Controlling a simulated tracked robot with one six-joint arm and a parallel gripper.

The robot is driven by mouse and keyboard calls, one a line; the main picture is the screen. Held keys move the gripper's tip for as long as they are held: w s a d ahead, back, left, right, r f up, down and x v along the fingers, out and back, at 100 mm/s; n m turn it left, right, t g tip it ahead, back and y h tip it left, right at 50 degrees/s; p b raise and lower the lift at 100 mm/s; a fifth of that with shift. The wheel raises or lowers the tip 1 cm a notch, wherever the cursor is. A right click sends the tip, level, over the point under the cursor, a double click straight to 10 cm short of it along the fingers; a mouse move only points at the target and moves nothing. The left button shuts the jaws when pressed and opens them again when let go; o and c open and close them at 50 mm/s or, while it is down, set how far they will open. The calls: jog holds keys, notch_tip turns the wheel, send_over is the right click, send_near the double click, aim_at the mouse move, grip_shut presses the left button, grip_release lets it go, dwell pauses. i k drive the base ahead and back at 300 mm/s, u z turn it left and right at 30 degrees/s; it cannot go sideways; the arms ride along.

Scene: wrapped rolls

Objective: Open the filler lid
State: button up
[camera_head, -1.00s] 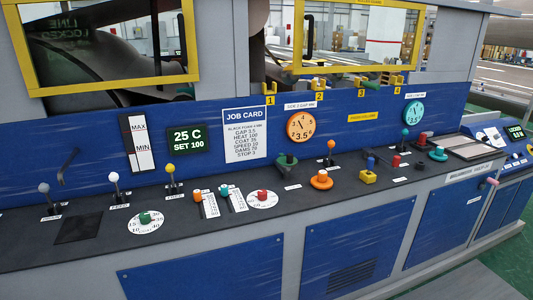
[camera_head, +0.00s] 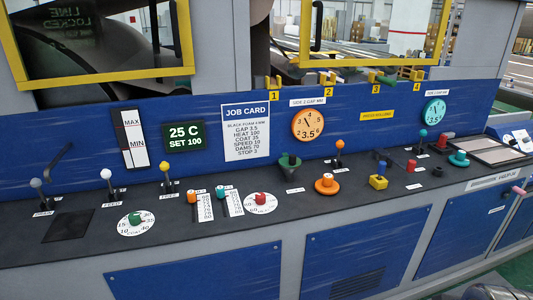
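No part in view is labelled as a filler lid. A dark, flat square panel (camera_head: 68,226) lies on the left of the black console top, and I cannot tell for sure that it is the lid. It looks flat and closed. A thin dark bent handle (camera_head: 56,166) stands out from the blue wall behind it. A white level gauge marked MAX and MIN (camera_head: 131,138) is on the wall to the right of that handle. A green funnel-like part (camera_head: 289,165) sits farther right on the console. My gripper is not in view.
The console (camera_head: 255,222) carries ball-topped levers (camera_head: 107,185), sliders (camera_head: 222,200), dials (camera_head: 136,222) and coloured knobs (camera_head: 326,184). Yellow-framed windows (camera_head: 370,62) stand above the wall. A dark grey shape shows at the bottom right edge.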

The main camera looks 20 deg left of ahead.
aim_at(291, 161)
jog(key=u, duration=0.6)
jog(key=i, duration=1.25)
jog(key=u, duration=0.45)
